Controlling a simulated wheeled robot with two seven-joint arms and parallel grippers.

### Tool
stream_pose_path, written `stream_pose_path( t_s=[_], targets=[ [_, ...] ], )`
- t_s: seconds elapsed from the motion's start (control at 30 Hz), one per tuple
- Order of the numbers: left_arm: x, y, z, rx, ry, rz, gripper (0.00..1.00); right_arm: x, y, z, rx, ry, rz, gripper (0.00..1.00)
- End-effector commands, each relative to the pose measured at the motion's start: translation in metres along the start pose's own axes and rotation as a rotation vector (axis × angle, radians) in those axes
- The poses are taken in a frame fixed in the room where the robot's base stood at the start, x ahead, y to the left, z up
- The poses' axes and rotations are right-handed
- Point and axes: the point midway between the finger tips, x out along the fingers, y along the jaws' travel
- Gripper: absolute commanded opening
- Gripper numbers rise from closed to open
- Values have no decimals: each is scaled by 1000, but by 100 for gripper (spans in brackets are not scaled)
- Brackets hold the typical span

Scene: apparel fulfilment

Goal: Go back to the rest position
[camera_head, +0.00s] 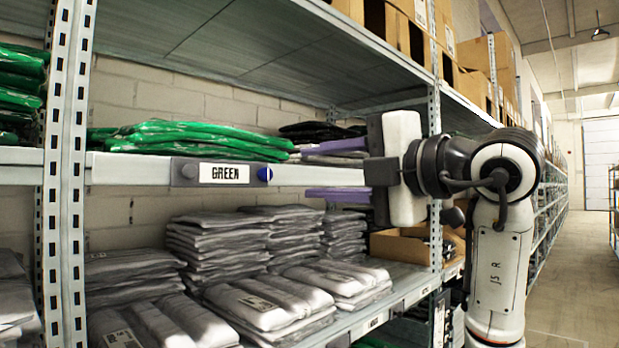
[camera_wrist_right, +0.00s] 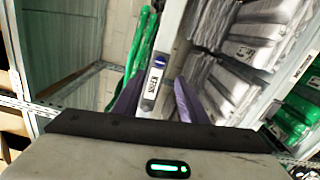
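My right gripper (camera_head: 305,170) is raised in front of the shelving, its two purple fingers pointing left along the shelf. It is open, with a clear gap between the fingers, and holds nothing. The wrist view shows the same open fingers (camera_wrist_right: 158,86), with the shelf label between them in the background. My right arm (camera_head: 500,245) comes up from the lower right of the head view. My left gripper is in neither view.
Green bagged garments (camera_head: 195,137) lie on the middle shelf above a "GREEN" label (camera_head: 223,173). Grey bagged stacks (camera_head: 215,240) fill the shelf below. A perforated upright (camera_head: 436,190) stands close behind my gripper. Cardboard boxes (camera_head: 475,55) sit on top. The aisle (camera_head: 575,265) at right is clear.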

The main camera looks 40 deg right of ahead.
Motion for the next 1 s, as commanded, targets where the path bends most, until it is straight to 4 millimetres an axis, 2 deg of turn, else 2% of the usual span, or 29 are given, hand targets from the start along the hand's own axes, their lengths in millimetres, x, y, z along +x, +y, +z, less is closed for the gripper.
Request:
stream_pose_path(
  t_s=[0.27, 0.37, 0.47, 0.57, 0.6, 0.7, 0.8, 0.9, 1.0],
  targets=[
    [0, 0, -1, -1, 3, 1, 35, 1, 0, -1, -1, 4, -1, 39],
    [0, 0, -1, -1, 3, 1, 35, 10, -8, -14, -21, 52, -11, 39],
    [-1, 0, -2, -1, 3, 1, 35, 31, -28, -49, -65, 186, -28, 39],
    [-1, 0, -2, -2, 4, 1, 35, 52, -61, -107, -101, 411, -29, 39],
    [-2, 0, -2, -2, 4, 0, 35, 58, -76, -134, -98, 516, -19, 39],
    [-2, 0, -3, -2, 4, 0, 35, 59, -110, -198, -27, 778, 43, 39],
    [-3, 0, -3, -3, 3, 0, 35, 51, -133, -242, 135, 963, 137, 39],
    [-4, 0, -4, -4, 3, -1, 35, 47, -152, -260, 369, 1044, 232, 39],
    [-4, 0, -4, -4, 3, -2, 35, 53, -178, -259, 641, 1009, 301, 39]
  ],
)
